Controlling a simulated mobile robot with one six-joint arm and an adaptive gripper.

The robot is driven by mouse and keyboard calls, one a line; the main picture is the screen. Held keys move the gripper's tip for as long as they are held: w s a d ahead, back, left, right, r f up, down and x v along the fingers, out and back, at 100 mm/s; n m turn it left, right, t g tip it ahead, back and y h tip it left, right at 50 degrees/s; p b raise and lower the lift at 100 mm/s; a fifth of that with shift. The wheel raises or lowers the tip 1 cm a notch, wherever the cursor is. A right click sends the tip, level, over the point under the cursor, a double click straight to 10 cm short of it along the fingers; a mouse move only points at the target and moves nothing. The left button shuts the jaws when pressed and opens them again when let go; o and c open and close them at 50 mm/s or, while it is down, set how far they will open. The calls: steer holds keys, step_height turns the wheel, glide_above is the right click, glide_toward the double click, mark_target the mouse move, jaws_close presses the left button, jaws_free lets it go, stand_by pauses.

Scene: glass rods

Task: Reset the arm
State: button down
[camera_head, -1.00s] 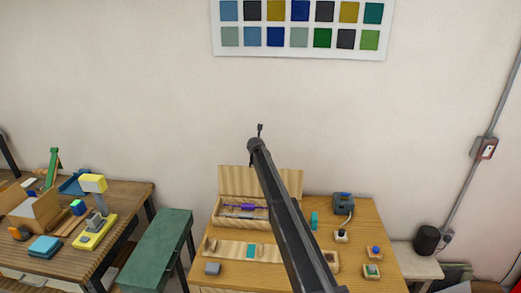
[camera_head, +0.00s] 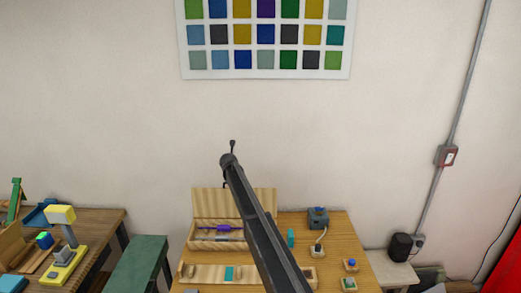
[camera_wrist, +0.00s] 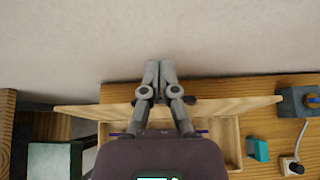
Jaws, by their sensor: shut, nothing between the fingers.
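My arm (camera_head: 262,230) stretches up from the bottom of the head view, over the wooden table, toward the wall. My gripper is shut and empty in the wrist view (camera_wrist: 158,72), its two fingers side by side. It points toward the plain wall, above the open wooden box. In the head view the fingers are too small to read. The wooden box (camera_head: 192,238) has its lid (camera_head: 208,201) raised at the back. A purple rod (camera_head: 216,228) lies in the box. My gripper hides part of the box in the wrist view.
A wooden board (camera_head: 205,272) with a teal block (camera_head: 229,273) lies before the box. A blue-grey device (camera_head: 318,217), a teal piece (camera_head: 291,237) and small button blocks (camera_head: 351,265) stand at right. A green bench (camera_head: 140,262) and a cluttered table (camera_head: 100,222) are at left.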

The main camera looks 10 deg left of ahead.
steer(key=s+d+f+m+g+h+b, duration=0.15)
steer(key=s+d+f+m, duration=0.4)
steer(key=d, duration=0.55)
steer(key=s+d+f+m+g+h+b, duration=0.1)
steer(key=s+d+f+m+g+b, duration=0.1)
steer(key=s+d+m, duration=0.8)
steer(key=s+d+f+m+g+h+b, duration=0.15)
steer(key=s+d+f+m, duration=0.35)
steer(key=d, duration=0.8)
steer(key=s+d+f+m+g+b, duration=0.1)
steer(key=s+d+m, duration=0.4)
steer(key=s, duration=0.7)
steer(key=s+d+f+m+g+y+b, duration=0.1)
steer(key=s+d+m, duration=0.5)
steer(key=s, duration=0.6)
steer(key=s+d+f+m+g+b, duration=0.3)
steer(key=s+d+f+m+g, duration=0.1)
steer(key=s, duration=0.8)
steer(key=d+f+m, duration=0.1)
steer(key=d+m, duration=0.1)
steer(key=d, duration=0.1)
steer(key=shift+d+g+y, duration=0.3)
steer(key=shift+d+y, duration=0.1)
